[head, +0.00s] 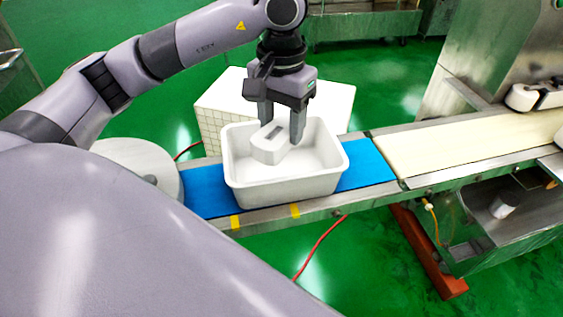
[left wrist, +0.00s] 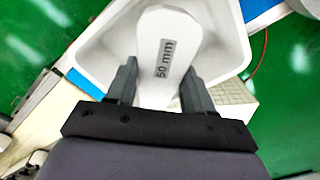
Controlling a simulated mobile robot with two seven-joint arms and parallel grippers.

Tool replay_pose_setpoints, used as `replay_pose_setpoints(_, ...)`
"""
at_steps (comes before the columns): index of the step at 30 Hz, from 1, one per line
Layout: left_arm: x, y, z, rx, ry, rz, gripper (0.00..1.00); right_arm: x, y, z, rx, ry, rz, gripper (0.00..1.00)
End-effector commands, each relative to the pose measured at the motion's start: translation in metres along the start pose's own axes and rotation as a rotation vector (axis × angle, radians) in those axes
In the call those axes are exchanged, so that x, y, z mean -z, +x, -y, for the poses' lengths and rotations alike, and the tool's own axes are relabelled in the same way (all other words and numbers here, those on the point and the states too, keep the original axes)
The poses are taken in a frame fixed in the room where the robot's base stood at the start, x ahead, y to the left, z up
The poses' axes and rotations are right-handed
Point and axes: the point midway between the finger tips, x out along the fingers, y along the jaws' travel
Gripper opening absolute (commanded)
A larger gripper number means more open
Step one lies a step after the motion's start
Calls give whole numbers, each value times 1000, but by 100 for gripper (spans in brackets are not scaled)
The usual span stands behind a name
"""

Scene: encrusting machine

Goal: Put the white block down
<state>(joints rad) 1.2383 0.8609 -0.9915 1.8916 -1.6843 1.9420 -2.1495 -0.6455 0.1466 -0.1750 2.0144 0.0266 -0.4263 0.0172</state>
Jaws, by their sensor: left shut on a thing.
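The white block (head: 268,149) is held by my left gripper (head: 281,125) inside or just above the white bin. In the left wrist view the block (left wrist: 166,45) carries the print "50 mm" and lies between the two fingers of the gripper (left wrist: 157,88), which are shut on it. The white bin (head: 287,191) stands on the blue part of the conveyor (head: 207,191); its rim also shows in the left wrist view (left wrist: 88,48). I cannot tell whether the block touches the bin floor. My right gripper is in neither view.
A cream belt (head: 470,145) continues to the right of the blue one. A white tiled box (head: 335,102) stands behind the bin. A round grey-white disc (head: 128,165) is at the left, and metal machinery (head: 505,50) at the right. A red cable (head: 318,246) lies on the green floor.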

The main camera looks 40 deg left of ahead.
Motion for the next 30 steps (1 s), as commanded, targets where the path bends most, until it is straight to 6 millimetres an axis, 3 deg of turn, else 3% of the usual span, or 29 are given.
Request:
replay_pose_setpoints(4, -1, 32, 0, 0, -1, 1, 15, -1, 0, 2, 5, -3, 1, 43)
replay_pose_setpoints(13, 0, 56, 0, 0, -1, 0, 15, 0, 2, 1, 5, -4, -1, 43)
replay_pose_setpoints(19, 0, 85, 0, 0, -2, 1, 15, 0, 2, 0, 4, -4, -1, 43)
replay_pose_setpoints(30, 0, 93, 0, 0, -1, -3, 15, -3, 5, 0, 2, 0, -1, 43)
